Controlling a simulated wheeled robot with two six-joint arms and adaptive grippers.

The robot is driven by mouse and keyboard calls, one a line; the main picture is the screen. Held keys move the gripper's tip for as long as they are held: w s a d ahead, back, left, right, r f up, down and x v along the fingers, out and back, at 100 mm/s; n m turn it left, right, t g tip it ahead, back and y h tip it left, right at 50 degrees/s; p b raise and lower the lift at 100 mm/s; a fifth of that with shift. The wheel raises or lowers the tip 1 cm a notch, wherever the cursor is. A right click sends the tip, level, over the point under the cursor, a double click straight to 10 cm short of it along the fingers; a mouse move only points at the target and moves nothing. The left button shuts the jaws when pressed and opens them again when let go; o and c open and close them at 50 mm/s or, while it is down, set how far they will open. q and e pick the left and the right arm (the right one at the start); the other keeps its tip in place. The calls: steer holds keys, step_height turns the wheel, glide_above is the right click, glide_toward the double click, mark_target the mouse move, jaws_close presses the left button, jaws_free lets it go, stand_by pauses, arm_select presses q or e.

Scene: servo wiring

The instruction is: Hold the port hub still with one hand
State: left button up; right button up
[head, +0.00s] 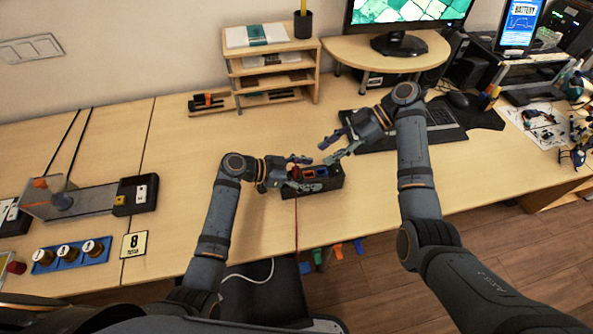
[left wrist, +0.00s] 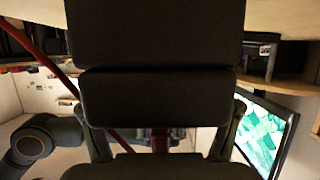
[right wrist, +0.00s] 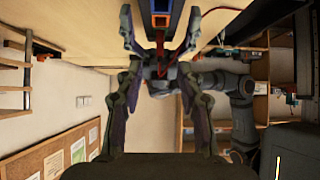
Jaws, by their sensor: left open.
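The port hub is a dark box (head: 325,184) with red, blue and orange ports on top, near the table's front edge. My left gripper (head: 287,173) is at the hub's left end, open. In the left wrist view a large dark block, apparently the hub (left wrist: 155,95), fills the space in front of the fingers; contact is hard to tell. My right gripper (head: 333,157) is open above the hub's back side. In the right wrist view its spread fingers (right wrist: 160,25) flank the blue and orange ports (right wrist: 161,6), with nothing clearly gripped.
A thin red cable (head: 296,225) hangs from the hub over the table's front edge. Several coloured pieces (head: 337,251) show below that edge. A keyboard (head: 440,114) and monitor stand (head: 390,52) lie at the back right.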

mark_target(304, 177)
arm_select(q)
steer(key=shift+w+d+f, duration=0.1)
steer(key=shift+d+f, duration=0.05)
steer(key=shift+d, duration=0.25)
steer(key=c, duration=1.3)
steer(key=shift+c, duration=0.3)
arm_select(e)
steer(key=shift+c, duration=1)
arm_select(q)
steer(key=shift+a, duration=0.1)
arm_select(e)
steer(key=s+f+y, duration=0.1)
steer(key=y, duration=0.1)
steer(key=s+d+f+m+y, duration=0.1)
steer(key=f, duration=0.1)
steer(key=shift+s+f+t+y, duration=0.15)
steer(key=shift+f+t+y, duration=0.15)
steer(key=shift+t+y, duration=0.1)
steer(key=shift+c, duration=0.6)
steer(key=s+d+f+m+t+y, duration=0.2)
steer(key=d+m+t+y, duration=0.2)
steer(key=shift+n, duration=0.3)
steer(key=a, duration=0.7)
steer(key=w+a, duration=0.1)
steer(key=a, duration=0.3)
steer(key=shift+w+a+r, duration=0.1)
steer(key=shift+a+r, duration=0.15)
steer(key=shift+a, duration=0.1)
